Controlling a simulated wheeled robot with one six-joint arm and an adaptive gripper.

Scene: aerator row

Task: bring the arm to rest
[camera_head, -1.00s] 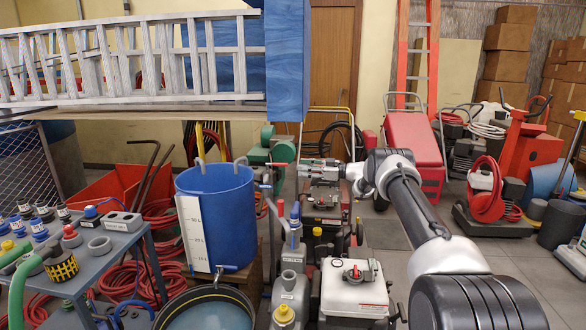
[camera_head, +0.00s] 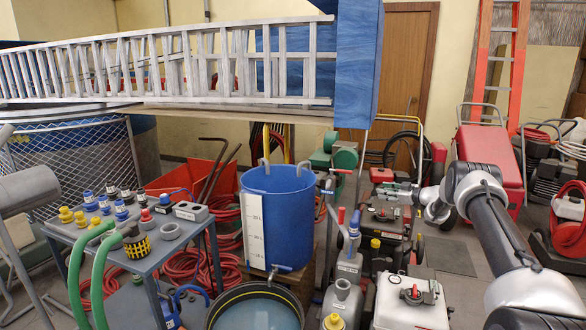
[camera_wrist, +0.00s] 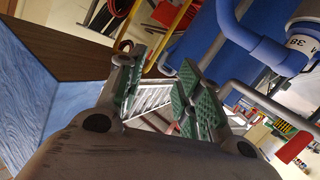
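My gripper (camera_head: 392,189) hangs at the end of my outstretched arm, right of the blue tank (camera_head: 270,215) and above the machines on the floor. It looks small in the head view. In the wrist view my gripper (camera_wrist: 160,82) has its two green-padded fingers apart. Nothing is held between them; the ladder shows in the gap behind. My arm reaches in from the lower right of the head view, bent at the wrist.
A blue valve pipe (camera_wrist: 250,40) is close to the fingers in the wrist view. A long ladder (camera_head: 180,65) lies across the back. A side table (camera_head: 150,250) with fittings stands left. Pumps (camera_head: 410,300) crowd the floor below my arm. A red-orange ladder (camera_head: 500,60) stands behind.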

